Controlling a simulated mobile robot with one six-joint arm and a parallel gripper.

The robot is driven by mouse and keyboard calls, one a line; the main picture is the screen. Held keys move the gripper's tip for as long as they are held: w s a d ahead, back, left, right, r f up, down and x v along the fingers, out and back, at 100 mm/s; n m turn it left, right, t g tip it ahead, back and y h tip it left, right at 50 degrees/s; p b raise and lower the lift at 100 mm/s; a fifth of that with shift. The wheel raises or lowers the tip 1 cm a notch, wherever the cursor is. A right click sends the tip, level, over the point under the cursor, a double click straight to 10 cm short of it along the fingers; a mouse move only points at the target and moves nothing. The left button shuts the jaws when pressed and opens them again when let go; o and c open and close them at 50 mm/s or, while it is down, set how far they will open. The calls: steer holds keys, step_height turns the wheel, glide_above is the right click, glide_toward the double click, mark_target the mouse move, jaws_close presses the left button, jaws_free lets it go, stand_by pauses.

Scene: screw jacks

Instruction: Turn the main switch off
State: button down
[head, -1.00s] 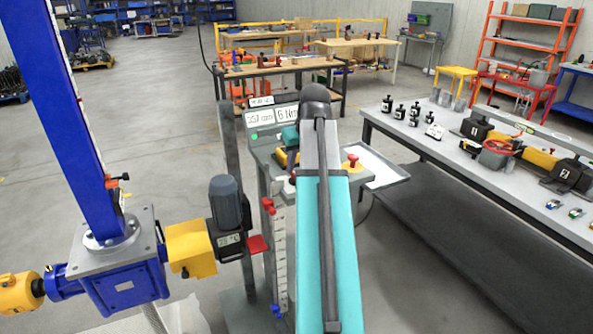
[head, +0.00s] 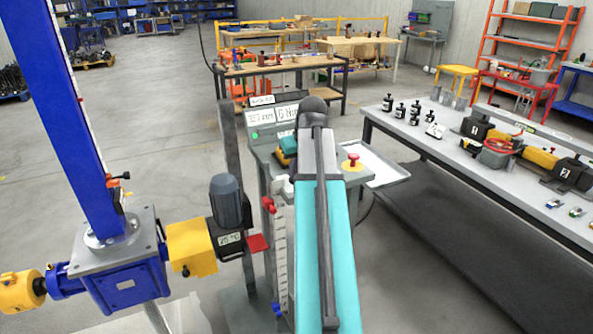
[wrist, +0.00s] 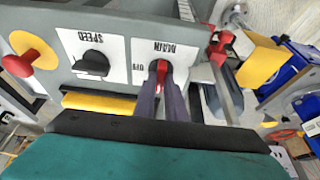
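The main switch (wrist: 161,69) has a red handle on a white plate, with the words MAIN and OFF upside down in the wrist view. The handle runs roughly up and down in the picture, and OFF is printed to its left. The two dark fingers of my gripper (wrist: 161,84) lie on either side of the red handle. Their tips are close together, with the handle filling the gap, so they appear shut on it.
A black SPEED knob (wrist: 92,65) and a red emergency button (wrist: 17,64) sit on the same panel. The button also shows in the head view (head: 352,160). A blue screw jack (head: 122,270) stands left, and a long workbench (head: 450,165) stands right.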

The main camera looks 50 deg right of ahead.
steer(key=shift+a+m+p, duration=0.1)
steer(key=shift+m+p, duration=0.3)
steer(key=shift+m, duration=0.2)
steer(key=m+p, duration=0.1)
steer(key=m, duration=0.1)
steer(key=m+g+h+p, duration=0.1)
steer(key=m, duration=0.1)
steer(key=shift+w+a+r, duration=0.1)
steer(key=shift+w, duration=0.05)
steer(key=m+g, duration=0.1)
steer(key=m, duration=0.1)
steer(key=m+g+h+p, duration=0.1)
steer(key=m, duration=0.2)
steer(key=shift+w, duration=0.2)
steer(key=m, duration=0.2)
steer(key=m+g, duration=0.1)
steer(key=m, duration=0.1)
steer(key=shift+w+g+h+p, duration=0.15)
steer(key=shift+g+h+p, duration=0.15)
steer(key=shift+h+p, duration=0.1)
steer(key=shift+m+g+y, duration=0.3)
steer(key=shift+m+g, duration=0.3)
steer(key=shift+m, duration=1.3)
steer(key=c, duration=1.8)
jaws_free()
